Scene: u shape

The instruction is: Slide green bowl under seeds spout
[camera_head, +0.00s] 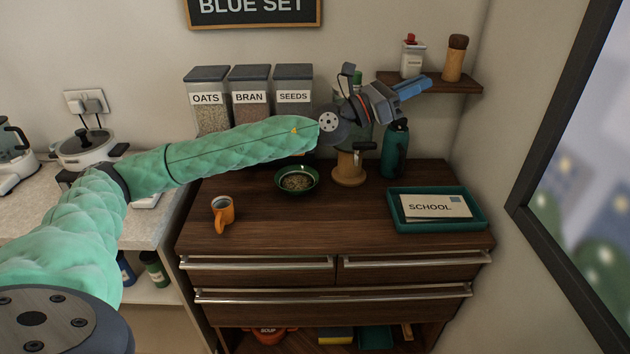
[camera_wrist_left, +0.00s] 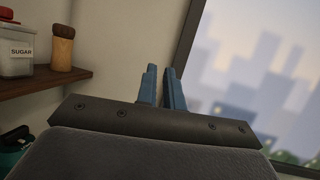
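The green bowl (camera_head: 312,181) holds brownish grain and sits upright on the dark wooden cabinet top. My right gripper is not in view.
Containers labelled OATS (camera_head: 207,85) and BRAN (camera_head: 250,84) stand left of SEEDS. An orange mug (camera_head: 226,214) is front left of the bowl. The cabinet's front middle is clear.

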